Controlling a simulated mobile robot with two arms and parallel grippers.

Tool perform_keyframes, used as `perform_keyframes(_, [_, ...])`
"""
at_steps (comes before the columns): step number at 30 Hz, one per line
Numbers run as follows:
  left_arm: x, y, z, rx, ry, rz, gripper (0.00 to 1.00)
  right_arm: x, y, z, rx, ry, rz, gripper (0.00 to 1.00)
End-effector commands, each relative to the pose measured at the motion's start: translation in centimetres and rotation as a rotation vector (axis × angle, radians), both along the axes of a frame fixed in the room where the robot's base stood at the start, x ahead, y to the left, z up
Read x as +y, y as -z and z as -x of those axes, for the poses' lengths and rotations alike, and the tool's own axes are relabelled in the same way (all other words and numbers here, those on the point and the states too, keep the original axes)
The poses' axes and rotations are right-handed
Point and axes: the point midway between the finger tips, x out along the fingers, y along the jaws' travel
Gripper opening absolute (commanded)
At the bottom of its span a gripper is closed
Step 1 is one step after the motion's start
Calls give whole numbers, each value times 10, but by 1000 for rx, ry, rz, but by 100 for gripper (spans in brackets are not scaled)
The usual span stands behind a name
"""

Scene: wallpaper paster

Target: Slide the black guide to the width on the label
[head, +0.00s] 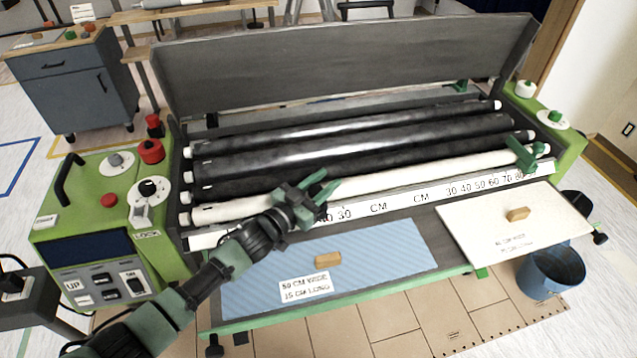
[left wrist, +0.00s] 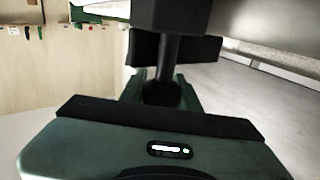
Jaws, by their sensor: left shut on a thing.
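My left gripper (head: 318,188) is over the front white roller, just behind the numbered width scale (head: 375,207). In the left wrist view, its green fingers are shut around a dark upright post (left wrist: 165,70) with a wider black block at its top, which I take to be the black guide. In the head view the guide is mostly hidden by the gripper. A label (head: 305,287) on the blue striped sheet (head: 375,252) seems to read 50 cm wide, 15 cm long. My right gripper is not in view.
A green bracket (head: 525,153) stands at the right end of the scale. A white sheet (head: 510,226) with a wooden block hangs at the right, above a blue bucket (head: 552,272). A green control panel (head: 105,215) is at the left. The scale right of my gripper is clear.

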Motion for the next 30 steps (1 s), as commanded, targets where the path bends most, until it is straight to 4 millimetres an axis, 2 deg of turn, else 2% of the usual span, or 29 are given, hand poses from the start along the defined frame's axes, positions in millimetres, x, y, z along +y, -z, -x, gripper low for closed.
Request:
perform_keyframes(6, [-1,-1,1,-1,3,1,0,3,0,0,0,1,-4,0])
perform_keyframes(7, [-1,-1,1,-1,3,1,40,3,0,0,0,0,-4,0])
perform_keyframes(9, [-1,-1,1,-1,2,1,54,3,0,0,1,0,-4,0])
perform_keyframes(20, [3,1,3,0,0,0,54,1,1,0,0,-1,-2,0])
perform_keyframes(30, [35,2,43,0,2,-1,54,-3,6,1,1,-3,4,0])
